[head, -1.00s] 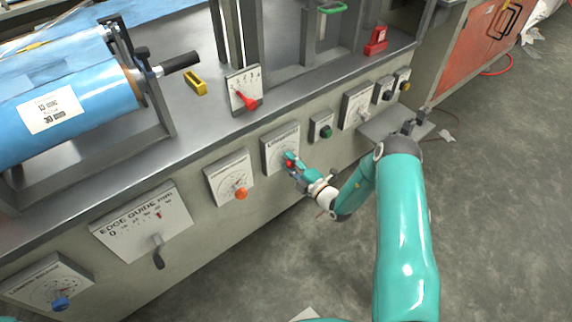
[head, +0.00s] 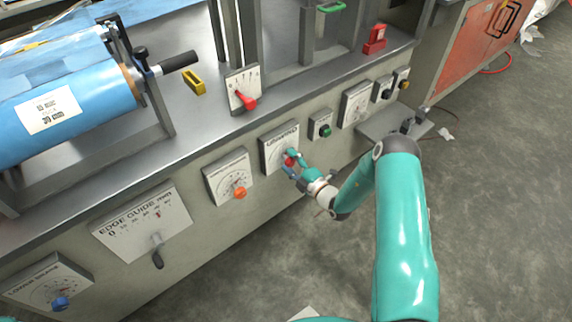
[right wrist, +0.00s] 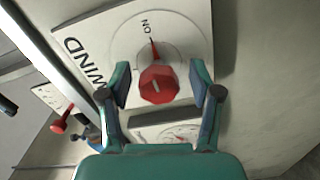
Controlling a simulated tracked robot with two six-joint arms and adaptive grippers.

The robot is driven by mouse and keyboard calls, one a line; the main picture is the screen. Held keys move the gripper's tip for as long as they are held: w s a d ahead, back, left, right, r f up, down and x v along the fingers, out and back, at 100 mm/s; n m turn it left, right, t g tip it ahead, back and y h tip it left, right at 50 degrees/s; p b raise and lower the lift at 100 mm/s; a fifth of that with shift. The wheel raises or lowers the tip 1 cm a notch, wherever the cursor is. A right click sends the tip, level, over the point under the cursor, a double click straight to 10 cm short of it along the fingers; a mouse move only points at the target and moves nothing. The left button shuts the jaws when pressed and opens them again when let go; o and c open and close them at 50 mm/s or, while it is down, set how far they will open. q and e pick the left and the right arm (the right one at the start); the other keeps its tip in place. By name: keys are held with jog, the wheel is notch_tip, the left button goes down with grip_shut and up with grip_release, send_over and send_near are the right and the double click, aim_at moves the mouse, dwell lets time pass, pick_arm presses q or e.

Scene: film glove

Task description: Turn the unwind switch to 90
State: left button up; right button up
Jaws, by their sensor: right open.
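The unwind switch is a red knob on a white dial plate (head: 281,146) on the bench's front panel. In the right wrist view the red knob (right wrist: 158,86) has a thin red pointer directed at the printed "ON" mark, and part of the word "WIND" shows. My right gripper (head: 293,163) is at the knob. In the right wrist view its open fingers (right wrist: 160,83) stand on either side of the knob, with visible gaps between. Most of the knob is hidden by the fingers in the head view. My left gripper is not in view.
An orange-knob dial (head: 240,192) is left of the switch, and a green button box (head: 321,124) is right of it. A red lever (head: 247,101) stands above on the bench edge. The floor right of the bench is mostly clear.

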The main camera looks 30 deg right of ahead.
jog(key=shift+s, duration=0.1)
jog(key=s, duration=1.1)
jog(key=shift+s+d, duration=0.4)
